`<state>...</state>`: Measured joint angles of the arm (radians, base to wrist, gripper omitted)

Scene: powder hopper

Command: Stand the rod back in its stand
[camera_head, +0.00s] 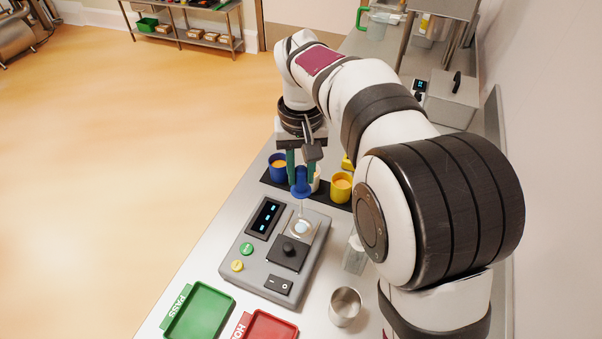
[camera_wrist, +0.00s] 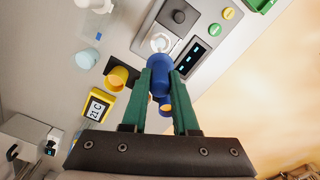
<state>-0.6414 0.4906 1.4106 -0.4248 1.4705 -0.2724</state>
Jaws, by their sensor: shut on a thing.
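My gripper (camera_head: 301,178) has its green fingers shut on the blue handle of the rod (camera_head: 301,188). A thin pale shaft points down from the handle, above the metal ring (camera_head: 302,229) of the grey device. I cannot tell whether the shaft's tip touches the ring. In the wrist view my gripper (camera_wrist: 160,78) holds the blue rod handle (camera_wrist: 159,68) between its fingertips, and the handle hides the shaft. I cannot surely make out the rod's stand. A clear block-like thing (camera_head: 354,256) stands right of the device, partly behind my arm.
The grey device (camera_head: 240,263) has a display, knob and buttons. Blue (camera_head: 278,172) and yellow (camera_head: 341,190) cups of powder stand behind it on a black mat, close to my gripper. A metal cup (camera_head: 344,308), green tray (camera_head: 202,315) and red tray (camera_head: 268,328) are in front.

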